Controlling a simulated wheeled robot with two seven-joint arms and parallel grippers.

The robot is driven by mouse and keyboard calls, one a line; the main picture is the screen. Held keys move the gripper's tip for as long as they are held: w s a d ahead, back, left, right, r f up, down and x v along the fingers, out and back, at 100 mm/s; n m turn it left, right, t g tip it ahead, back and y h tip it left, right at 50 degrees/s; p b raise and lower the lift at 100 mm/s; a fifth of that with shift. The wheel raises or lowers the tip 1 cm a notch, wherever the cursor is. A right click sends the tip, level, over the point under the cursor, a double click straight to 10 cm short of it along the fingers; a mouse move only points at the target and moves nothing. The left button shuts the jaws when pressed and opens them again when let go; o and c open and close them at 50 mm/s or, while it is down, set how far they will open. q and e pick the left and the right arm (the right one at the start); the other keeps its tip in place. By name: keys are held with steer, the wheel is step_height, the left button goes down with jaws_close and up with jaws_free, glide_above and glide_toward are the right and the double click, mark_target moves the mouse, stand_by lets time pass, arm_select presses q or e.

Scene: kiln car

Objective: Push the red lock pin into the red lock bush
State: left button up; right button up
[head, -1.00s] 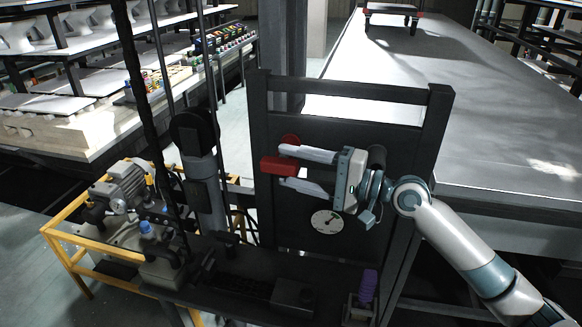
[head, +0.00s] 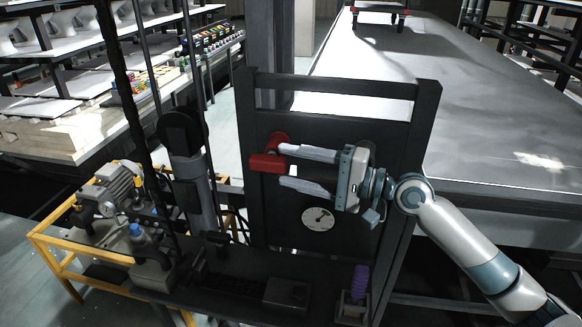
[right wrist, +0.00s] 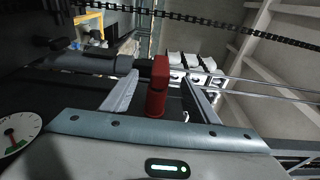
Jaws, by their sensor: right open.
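The red lock pin (head: 266,163), with a block-like red handle, is at the left part of the dark upright panel. A red round part (head: 280,139) shows just above and behind it, perhaps the lock bush; I cannot tell how deep the pin sits. My right gripper (head: 283,167) is open, its pale fingers pointing left at the pin's handle. In the right wrist view the red pin (right wrist: 158,82) stands between the two spread fingers, with visible gaps on both sides. My left gripper is not in view.
The dark panel (head: 340,125) carries a white round dial (head: 318,218) below my gripper. A purple-handled part (head: 359,283) stands at the lower right. A yellow-framed pump unit (head: 100,215) is at left, and a long grey table (head: 450,130) lies behind right. Dark vertical rods stand left.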

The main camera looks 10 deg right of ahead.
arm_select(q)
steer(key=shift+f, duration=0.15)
arm_select(e)
steer(key=shift+s+d, duration=0.2)
steer(key=shift+d, duration=0.2)
steer(key=shift+s+d+f+b, duration=0.1)
steer(key=shift+s+d+b, duration=0.1)
steer(key=shift+d+b, duration=0.2)
arm_select(q)
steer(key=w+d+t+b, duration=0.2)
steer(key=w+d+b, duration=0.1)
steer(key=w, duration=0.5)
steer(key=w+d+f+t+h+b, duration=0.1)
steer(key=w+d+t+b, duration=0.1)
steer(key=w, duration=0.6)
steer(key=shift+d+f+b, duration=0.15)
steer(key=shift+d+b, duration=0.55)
steer(key=shift+b, duration=0.35)
arm_select(e)
steer(key=v, duration=1.6)
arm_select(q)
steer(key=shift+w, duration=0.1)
arm_select(e)
steer(key=shift+s+d, duration=0.1)
steer(key=shift+d, duration=0.05)
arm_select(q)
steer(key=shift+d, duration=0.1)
